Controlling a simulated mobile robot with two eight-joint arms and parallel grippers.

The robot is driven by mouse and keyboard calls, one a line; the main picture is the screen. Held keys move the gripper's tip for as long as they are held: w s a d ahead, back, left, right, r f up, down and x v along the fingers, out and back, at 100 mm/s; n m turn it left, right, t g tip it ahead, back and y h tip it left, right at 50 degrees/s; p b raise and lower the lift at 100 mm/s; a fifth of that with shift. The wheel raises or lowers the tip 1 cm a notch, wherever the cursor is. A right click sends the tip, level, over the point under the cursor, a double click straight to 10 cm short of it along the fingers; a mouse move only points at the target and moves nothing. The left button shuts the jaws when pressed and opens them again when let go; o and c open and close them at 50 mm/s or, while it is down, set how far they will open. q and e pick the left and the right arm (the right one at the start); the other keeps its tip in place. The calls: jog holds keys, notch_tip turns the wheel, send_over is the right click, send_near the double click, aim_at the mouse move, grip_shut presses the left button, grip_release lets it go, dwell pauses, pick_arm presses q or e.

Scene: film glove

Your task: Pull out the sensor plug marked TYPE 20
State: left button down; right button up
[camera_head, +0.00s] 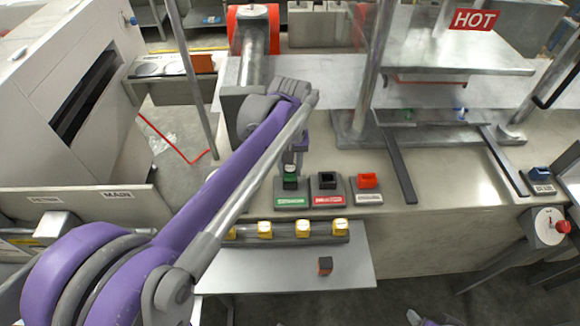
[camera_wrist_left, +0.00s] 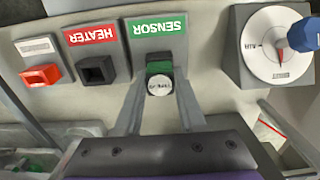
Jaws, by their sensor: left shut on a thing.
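The sensor plug (camera_head: 290,170) is a green block with a pale round face, standing at the green-labelled SENSOR socket (camera_head: 292,201). In the left wrist view the plug's round face (camera_wrist_left: 160,87) bears small dark print, too small to read surely. My left gripper (camera_head: 292,158) reaches down over the plug from above. In the left wrist view its two fingers (camera_wrist_left: 160,108) are shut on the plug's sides. The green SENSOR label (camera_wrist_left: 157,27) lies just beyond it. I cannot tell how deep the plug sits. My right gripper is not in view.
The HEATER socket (camera_head: 328,182) is black and stands close on the right, with an orange plug (camera_head: 368,181) beyond it. Several yellow blocks (camera_head: 265,229) sit on a front rail. A small dark and orange block (camera_head: 325,266) lies on the front shelf. A dial (camera_wrist_left: 280,45) stands close by.

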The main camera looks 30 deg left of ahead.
aim_at(290, 168)
pick_arm(q)
jog(key=shift+r+p, duration=0.4)
jog(key=shift+r, duration=0.1)
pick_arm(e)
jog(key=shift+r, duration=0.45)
pick_arm(q)
jog(key=shift+r+p, duration=1.45)
jog(key=shift+r, duration=0.75)
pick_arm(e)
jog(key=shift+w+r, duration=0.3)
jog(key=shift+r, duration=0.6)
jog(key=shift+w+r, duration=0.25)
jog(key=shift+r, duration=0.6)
pick_arm(q)
jog(key=shift+r, duration=0.25)
jog(key=shift+r+p, duration=0.95)
jog(key=shift+r, duration=0.35)
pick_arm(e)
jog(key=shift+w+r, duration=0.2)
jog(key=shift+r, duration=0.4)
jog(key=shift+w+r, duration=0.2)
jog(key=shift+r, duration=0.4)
pick_arm(q)
jog(key=shift+s+f, duration=0.1)
jog(key=shift+f, duration=0.05)
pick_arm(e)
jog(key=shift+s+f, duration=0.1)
